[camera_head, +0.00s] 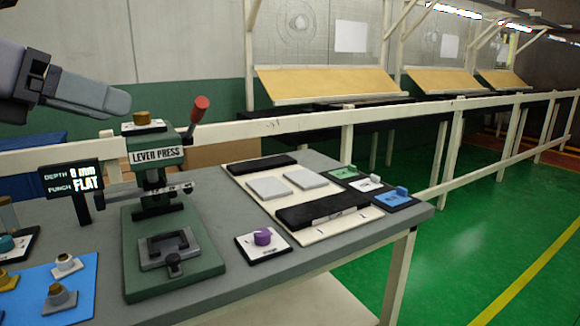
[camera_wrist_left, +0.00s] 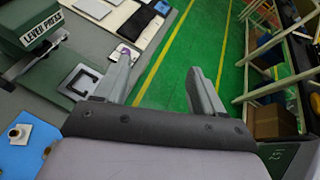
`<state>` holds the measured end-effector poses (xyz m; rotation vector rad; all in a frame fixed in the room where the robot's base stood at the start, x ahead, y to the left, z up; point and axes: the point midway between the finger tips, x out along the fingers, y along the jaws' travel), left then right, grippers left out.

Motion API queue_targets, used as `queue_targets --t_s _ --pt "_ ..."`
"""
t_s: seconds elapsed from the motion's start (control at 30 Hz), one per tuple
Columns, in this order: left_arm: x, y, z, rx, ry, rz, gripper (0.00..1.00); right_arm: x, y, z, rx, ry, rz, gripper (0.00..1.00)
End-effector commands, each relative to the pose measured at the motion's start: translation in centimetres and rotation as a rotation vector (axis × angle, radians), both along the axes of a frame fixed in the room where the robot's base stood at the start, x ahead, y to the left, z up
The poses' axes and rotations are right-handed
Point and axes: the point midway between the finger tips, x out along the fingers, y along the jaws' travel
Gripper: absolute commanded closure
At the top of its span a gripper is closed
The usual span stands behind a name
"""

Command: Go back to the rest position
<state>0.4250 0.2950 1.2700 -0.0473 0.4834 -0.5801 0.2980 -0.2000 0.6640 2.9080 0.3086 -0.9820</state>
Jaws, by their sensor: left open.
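My left gripper (camera_head: 118,102) comes in from the upper left in the head view, in the air above and left of the green lever press (camera_head: 175,235). In the left wrist view my left gripper (camera_wrist_left: 160,75) has its two fingers apart with nothing between them. The press also shows in the left wrist view (camera_wrist_left: 38,35), left of the fingers. Its lever has a red knob (camera_head: 200,105). My right gripper is in neither view.
The grey table (camera_head: 330,253) holds a white board (camera_head: 300,236) with black bars and grey plates, a purple knob (camera_head: 263,236), a depth sign (camera_head: 72,183) and a blue mat (camera_head: 85,305) with small parts. Green floor (camera_head: 480,230) lies open at right, beyond the table's edge.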

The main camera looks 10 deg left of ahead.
Motion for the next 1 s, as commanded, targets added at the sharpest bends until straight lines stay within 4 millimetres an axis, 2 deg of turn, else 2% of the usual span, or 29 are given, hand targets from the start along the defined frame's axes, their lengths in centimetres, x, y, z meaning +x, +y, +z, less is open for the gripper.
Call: queue_targets --t_s 0.1,0.3,0.5,0.63,0.77,0.87,1.0 --pt "1.0 -3.9 -2.5 -0.117 0.074 -0.149 0.31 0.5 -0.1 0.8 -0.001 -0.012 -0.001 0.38" --pt "1.7 -9.9 -6.0 -0.421 0.214 -0.367 0.31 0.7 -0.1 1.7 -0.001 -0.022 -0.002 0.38" --pt "2.2 -13.4 -8.7 -0.810 0.365 -0.465 0.31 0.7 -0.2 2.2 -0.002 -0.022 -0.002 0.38" --pt "3.0 -14.2 -10.7 -1.087 0.467 -0.452 0.31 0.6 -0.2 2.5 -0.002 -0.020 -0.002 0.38" --pt "4.2 -14.0 -13.4 -1.367 0.567 -0.373 0.31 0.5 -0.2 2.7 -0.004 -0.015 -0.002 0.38" --pt "5.2 -13.3 -16.3 -1.578 0.641 -0.267 0.31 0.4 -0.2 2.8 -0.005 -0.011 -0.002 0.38" --pt "6.1 -11.9 -21.8 -1.854 0.745 -0.053 0.31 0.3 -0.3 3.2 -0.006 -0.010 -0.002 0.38"
